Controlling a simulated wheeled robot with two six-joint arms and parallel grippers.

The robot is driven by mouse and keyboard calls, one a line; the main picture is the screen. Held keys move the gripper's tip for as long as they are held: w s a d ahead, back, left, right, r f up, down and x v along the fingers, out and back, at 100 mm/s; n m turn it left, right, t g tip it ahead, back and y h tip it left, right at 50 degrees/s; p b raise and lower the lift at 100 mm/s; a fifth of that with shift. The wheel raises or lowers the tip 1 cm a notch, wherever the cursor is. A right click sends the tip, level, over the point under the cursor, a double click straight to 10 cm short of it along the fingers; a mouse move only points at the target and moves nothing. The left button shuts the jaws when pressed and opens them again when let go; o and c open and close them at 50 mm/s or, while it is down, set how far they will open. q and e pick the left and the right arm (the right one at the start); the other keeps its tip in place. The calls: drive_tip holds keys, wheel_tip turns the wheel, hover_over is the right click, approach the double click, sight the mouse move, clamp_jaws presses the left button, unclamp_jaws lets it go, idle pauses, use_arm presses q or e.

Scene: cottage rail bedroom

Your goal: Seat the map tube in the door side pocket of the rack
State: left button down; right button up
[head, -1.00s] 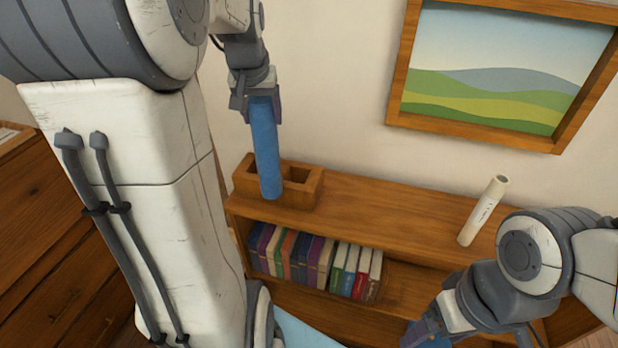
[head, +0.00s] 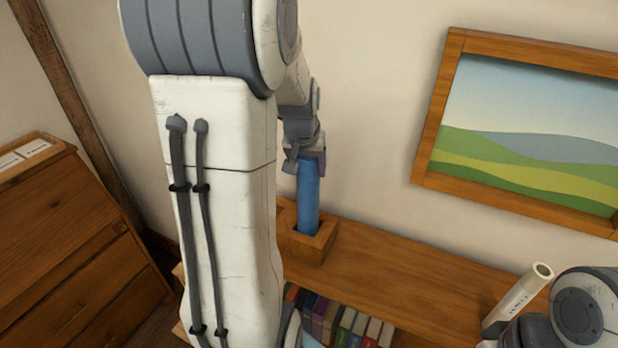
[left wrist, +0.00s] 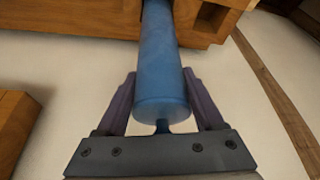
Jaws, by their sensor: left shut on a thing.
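The blue tube (head: 308,200), which I take to be the map tube, stands nearly upright with its lower end inside a pocket of the wooden rack (head: 312,248). My left gripper (head: 311,163) is shut on its upper end. The left wrist view shows the tube (left wrist: 162,60) between the two fingers (left wrist: 160,78) and running into the rack. An empty pocket (left wrist: 210,17) shows to its right there. In the head view my arm hides the rack's left part. The tube's bottom is hidden. My right gripper is out of view.
The rack stands on a wooden bookshelf (head: 420,282) against the wall. Books (head: 345,325) fill the shelf below. A framed picture (head: 530,130) hangs above. A wooden cabinet (head: 70,250) is at left.

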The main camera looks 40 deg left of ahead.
sight(308, 199)
use_arm(q)
wheel_tip(308, 199, down, 3)
drive_tip(key=shift+r, duration=0.1)
drive_tip(key=shift+f, duration=0.25)
unclamp_jaws()
drive_tip(key=shift+r, duration=0.1)
